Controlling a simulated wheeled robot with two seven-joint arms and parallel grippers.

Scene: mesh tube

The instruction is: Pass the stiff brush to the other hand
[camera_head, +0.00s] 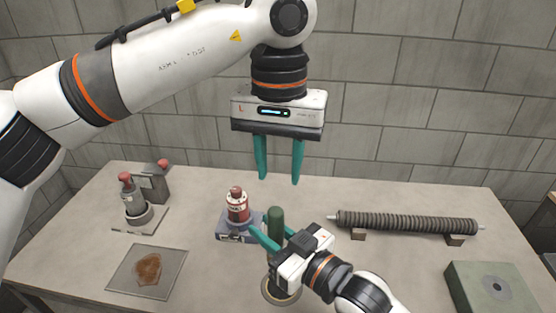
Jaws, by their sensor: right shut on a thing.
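The stiff brush seems to be the upright dark green handle (276,222) near the middle of the table; its lower part is hidden behind my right gripper. My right gripper (272,240) comes from the lower right, and its teal fingers are shut on this handle. A round holder with a pale rim (282,298) is below the gripper; whether the brush still touches it is hidden. My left gripper (280,181) points down, open and empty, with its fingertips apart above the brush top and clear of it.
A ribbed tube (405,223) lies on supports at right. A green box (491,288), a stained plate (147,271) and a red-knobbed device (135,204) stand around.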

